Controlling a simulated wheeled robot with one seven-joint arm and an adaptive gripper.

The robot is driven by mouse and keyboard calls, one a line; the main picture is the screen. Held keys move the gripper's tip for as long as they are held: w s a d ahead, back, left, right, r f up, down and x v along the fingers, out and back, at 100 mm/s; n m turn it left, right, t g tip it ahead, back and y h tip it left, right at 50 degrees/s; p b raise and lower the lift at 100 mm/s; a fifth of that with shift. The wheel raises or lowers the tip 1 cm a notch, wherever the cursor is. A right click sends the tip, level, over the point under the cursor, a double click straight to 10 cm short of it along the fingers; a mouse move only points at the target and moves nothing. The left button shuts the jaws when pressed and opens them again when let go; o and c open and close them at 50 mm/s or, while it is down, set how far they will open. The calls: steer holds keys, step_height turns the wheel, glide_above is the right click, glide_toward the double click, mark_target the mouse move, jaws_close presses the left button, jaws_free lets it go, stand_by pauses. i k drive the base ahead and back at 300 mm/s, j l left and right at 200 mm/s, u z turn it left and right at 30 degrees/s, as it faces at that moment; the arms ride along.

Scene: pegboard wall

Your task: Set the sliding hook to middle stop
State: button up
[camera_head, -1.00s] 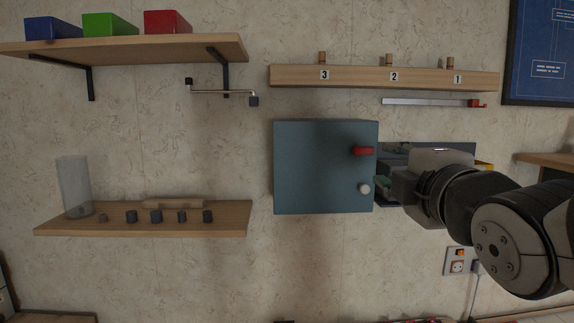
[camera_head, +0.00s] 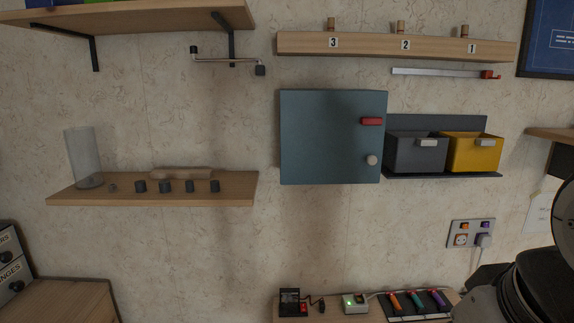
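The sliding hook is a small red piece (camera_head: 490,75) at the right end of a thin grey horizontal rail (camera_head: 436,72). The rail is on the wall below the numbered wooden strip. The middle of the rail is bare. My arm fills the lower right corner, well below the rail and apart from it. The fingertips of my gripper cannot be made out.
A wooden strip (camera_head: 375,46) marked 3, 2, 1 carries pegs above the rail. A blue-grey cabinet (camera_head: 325,140), a grey bin (camera_head: 412,155) and a yellow bin (camera_head: 474,155) are below. A framed blueprint (camera_head: 550,40) hangs right of the hook.

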mark_target(487, 74)
steer(key=z, duration=0.7)
